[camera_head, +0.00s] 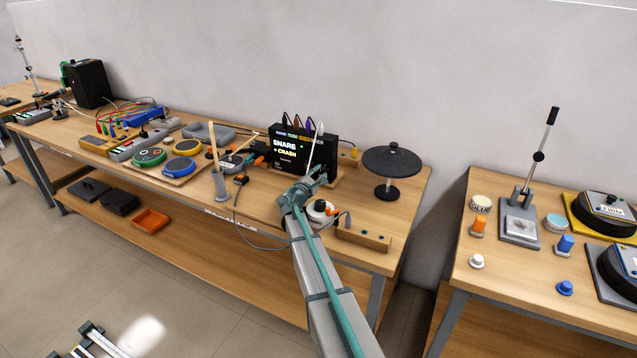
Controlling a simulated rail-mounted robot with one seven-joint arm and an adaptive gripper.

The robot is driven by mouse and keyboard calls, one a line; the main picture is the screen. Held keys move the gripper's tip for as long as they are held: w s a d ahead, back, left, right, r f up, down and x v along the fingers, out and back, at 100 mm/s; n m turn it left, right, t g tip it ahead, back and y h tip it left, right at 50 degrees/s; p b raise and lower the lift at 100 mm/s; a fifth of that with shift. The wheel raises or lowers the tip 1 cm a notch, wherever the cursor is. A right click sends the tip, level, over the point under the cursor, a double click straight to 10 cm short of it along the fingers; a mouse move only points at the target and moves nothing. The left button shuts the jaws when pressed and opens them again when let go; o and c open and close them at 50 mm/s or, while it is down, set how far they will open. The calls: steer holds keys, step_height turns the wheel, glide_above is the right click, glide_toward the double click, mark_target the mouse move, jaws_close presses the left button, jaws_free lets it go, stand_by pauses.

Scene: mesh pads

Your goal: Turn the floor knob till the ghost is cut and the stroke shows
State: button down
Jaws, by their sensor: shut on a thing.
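A black module (287,165) stands near the back of the long bench, with a lit screen (286,147) reading "SNARE" in white and "+ CRASH" in yellow-green below it. Several coloured plugs or cables stand along its top. My gripper (320,174) reaches to the lower right of the module's front and is shut there on the floor knob. The fingers hide the knob, so its setting cannot be read. A thin pale stick rises just above the gripper, in front of the module.
A black round pad on a stand (391,161) is right of the module. Coloured round pads (187,147) and a stick in a grey holder (220,184) stand left.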

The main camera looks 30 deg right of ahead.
steer(key=m+b, duration=0.1)
steer(key=b, duration=0.2)
steer(key=shift+f, duration=0.3)
steer(key=shift+r+m+b, duration=0.15)
steer(key=shift+m+b, duration=0.25)
steer(key=shift+b, duration=0.2)
steer(key=shift+r, duration=0.15)
steer(key=c, duration=0.9)
jaws_free()
steer(key=v, duration=1.2)
steer(key=shift+r, duration=0.1)
